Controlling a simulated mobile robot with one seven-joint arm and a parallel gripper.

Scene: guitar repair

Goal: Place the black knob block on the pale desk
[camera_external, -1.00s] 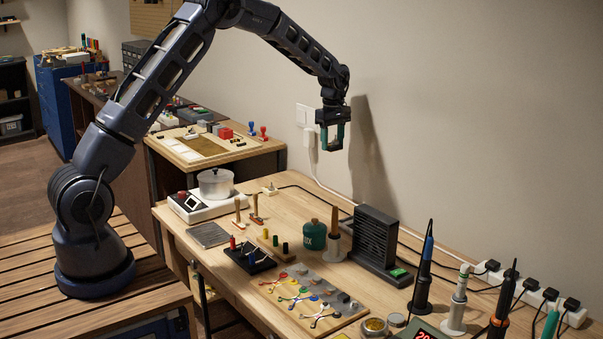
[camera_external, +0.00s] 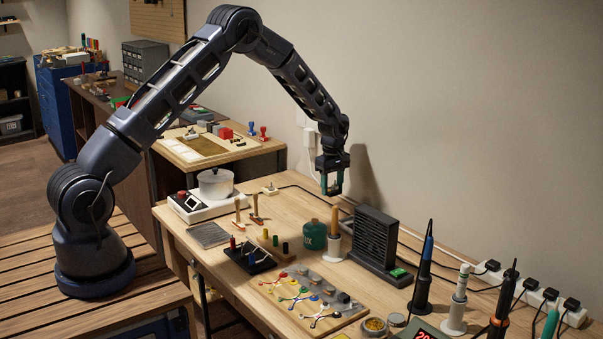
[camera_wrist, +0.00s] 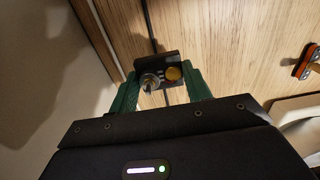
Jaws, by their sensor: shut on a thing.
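My gripper (camera_external: 332,186) hangs above the back edge of the pale wooden desk (camera_external: 290,205), near the wall. In the wrist view its green fingers are shut on the black knob block (camera_wrist: 172,61), which has a silver knob and a yellow-orange button on its face. The block is held clear of any surface. In the external view the block is too small and dark between the fingers to make out well. The desk also shows in the wrist view (camera_wrist: 205,30) as wood behind the block.
A pot on a hot plate (camera_external: 215,186) stands left. Some bare desk lies between them, with a cable behind.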

